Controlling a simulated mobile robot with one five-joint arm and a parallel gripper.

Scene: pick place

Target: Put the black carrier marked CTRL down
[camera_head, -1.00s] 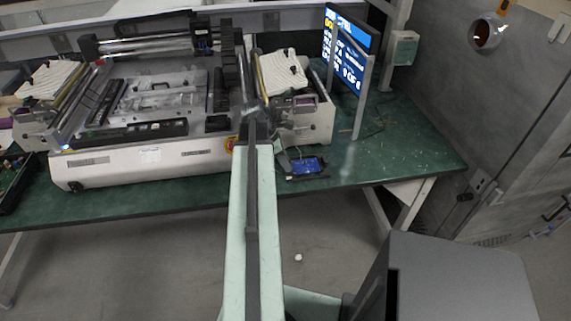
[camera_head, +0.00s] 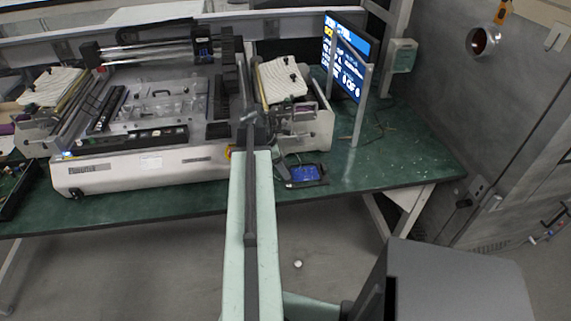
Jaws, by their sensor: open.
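A small black carrier (camera_head: 303,184) with a blue panel lies on the green table near its front edge, right of my forearm. Its marking is too small to read, so I cannot confirm CTRL. My gripper (camera_head: 249,118) is at the far end of my pale green arm, over the right part of the white machine. It is open, with its fingers small and dark against the machine. The carrier is apart from it, to the lower right.
The white machine (camera_head: 150,172) fills the left of the green table (camera_head: 415,160). A blue-lit screen (camera_head: 345,60) on a grey stand is behind the carrier. Table right of the carrier is mostly clear. A grey cabinet wall (camera_head: 460,90) bounds the right.

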